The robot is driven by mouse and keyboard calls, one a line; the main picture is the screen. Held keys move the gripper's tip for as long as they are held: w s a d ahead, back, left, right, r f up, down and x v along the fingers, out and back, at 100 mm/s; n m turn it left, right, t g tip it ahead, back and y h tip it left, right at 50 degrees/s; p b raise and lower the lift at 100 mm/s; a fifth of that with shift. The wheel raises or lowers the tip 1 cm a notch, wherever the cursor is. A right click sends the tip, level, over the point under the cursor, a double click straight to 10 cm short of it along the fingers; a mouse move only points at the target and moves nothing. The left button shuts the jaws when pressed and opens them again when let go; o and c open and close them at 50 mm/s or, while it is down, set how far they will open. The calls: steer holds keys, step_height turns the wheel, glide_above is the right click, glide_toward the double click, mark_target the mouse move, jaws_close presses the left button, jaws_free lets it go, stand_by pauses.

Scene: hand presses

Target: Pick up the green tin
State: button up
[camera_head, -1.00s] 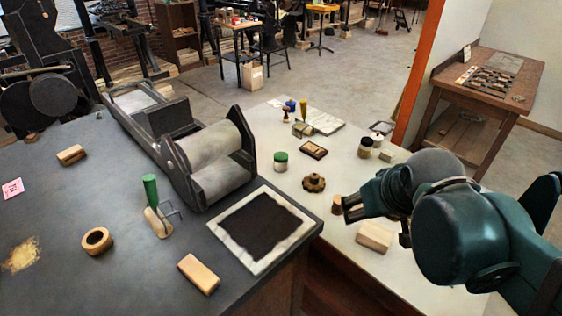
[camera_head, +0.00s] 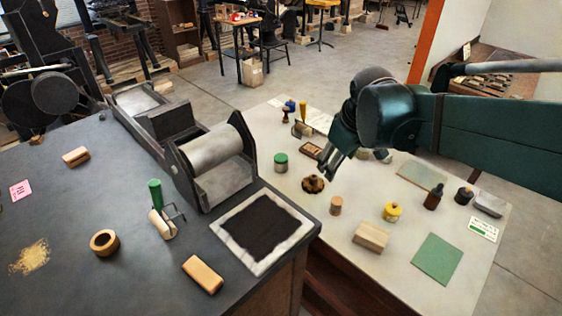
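A small olive-green tin (camera_head: 301,130) sits toward the back of the pale table, partly hidden beside my gripper. A pale jar with a green lid (camera_head: 281,162) stands upright on the same table, left of my gripper. My gripper (camera_head: 323,166) reaches in from the right and points down and left above the table. Its fingers look apart, with nothing seen between them. It is to the right of both the tin and the jar, apart from the jar.
A brown knobbed disc (camera_head: 313,184) and a wooden cylinder (camera_head: 335,206) are close below my gripper. A wooden block (camera_head: 370,237), a yellow pot (camera_head: 392,212) and dark bottles stand to the right. The press (camera_head: 213,160) stands left.

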steer(key=w+a+n+g+p, duration=0.1)
steer(key=w+a+n+p, duration=0.25)
steer(key=w, duration=0.55)
steer(key=n+g+p, duration=0.3)
steer(key=n+p, duration=0.2)
steer(key=n, duration=0.3)
glide_above(281, 157)
steer(key=f, duration=1.5)
steer(key=shift+s+d+f, duration=0.2)
steer(key=shift+d+f, duration=0.15)
steer(key=shift+w+a+f+n, duration=0.25)
steer(key=shift+a+f+n, duration=0.1)
steer(key=shift+f, duration=0.25)
steer(key=shift+f, duration=1.3)
steer(key=shift+f, duration=2.6)
